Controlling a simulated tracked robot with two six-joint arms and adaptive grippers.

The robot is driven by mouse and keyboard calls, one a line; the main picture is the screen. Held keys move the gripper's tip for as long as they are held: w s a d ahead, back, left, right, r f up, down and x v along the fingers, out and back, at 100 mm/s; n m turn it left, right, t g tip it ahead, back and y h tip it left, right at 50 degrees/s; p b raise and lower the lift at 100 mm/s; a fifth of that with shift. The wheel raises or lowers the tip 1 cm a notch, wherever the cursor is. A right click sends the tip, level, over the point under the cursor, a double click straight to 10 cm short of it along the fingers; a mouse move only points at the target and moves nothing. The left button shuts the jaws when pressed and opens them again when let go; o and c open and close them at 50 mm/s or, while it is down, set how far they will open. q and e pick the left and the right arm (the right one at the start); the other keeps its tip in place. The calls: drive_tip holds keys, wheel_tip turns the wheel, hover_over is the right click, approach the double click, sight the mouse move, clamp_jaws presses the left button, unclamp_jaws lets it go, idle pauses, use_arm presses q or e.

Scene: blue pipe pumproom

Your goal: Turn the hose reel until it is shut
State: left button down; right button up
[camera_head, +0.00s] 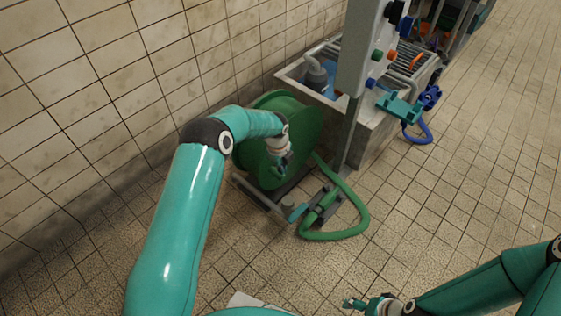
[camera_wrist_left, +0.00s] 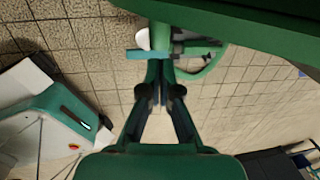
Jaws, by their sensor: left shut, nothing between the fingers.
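The green hose reel (camera_head: 308,125) stands on the floor by the tiled wall, with a green hose (camera_head: 352,212) looping from it over the floor. My left gripper (camera_head: 283,172) is in front of the reel's near face; I cannot tell whether it touches. In the left wrist view the left gripper (camera_wrist_left: 160,66) has its fingers together with nothing between them, and the reel's dark green rim (camera_wrist_left: 265,22) fills the top right. My right gripper (camera_head: 354,303) is low in the head view, away from the reel; its finger gap is unclear.
A grey panel post (camera_head: 362,60) with coloured knobs stands just right of the reel, before a concrete basin (camera_head: 382,128). A grey fitting with a teal handle (camera_head: 298,212) lies low by the hose. Blue hose (camera_head: 420,135) lies further right. The tiled floor at right is clear.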

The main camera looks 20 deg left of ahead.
sight(283, 176)
use_arm(q)
drive_tip(key=shift+w+f+b, duration=0.15)
drive_tip(key=shift+f+b, duration=0.1)
drive_tip(key=shift+f, duration=0.7)
drive_tip(key=shift+w+f+b, duration=0.1)
drive_tip(key=shift+f+b, duration=0.1)
drive_tip(key=shift+f, duration=0.75)
drive_tip(key=shift+d, duration=0.15)
